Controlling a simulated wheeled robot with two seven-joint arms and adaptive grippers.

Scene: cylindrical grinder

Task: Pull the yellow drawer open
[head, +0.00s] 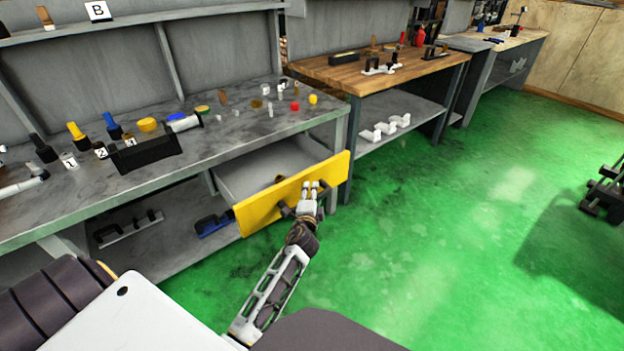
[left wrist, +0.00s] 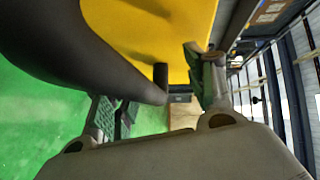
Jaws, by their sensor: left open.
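The yellow drawer (head: 265,213) is partly pulled out under the grey workbench, and part of its grey inside shows behind the yellow front. My left gripper (head: 309,190) is at the right part of that front, on its outer side. In the left wrist view the yellow front (left wrist: 190,22) fills the top. A dark handle bar (left wrist: 95,55) runs in from the upper left and ends between the spread fingers of my left gripper (left wrist: 158,88). The fingers are open; I cannot tell whether they touch the bar. My right gripper is not in view.
The grey workbench (head: 230,135) carries bottles, a black tray (head: 145,153) and small parts. A blue item (head: 213,224) lies on its lower shelf. A wooden-topped bench (head: 340,75) stands beyond. The green floor (head: 450,200) to the right is mostly clear.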

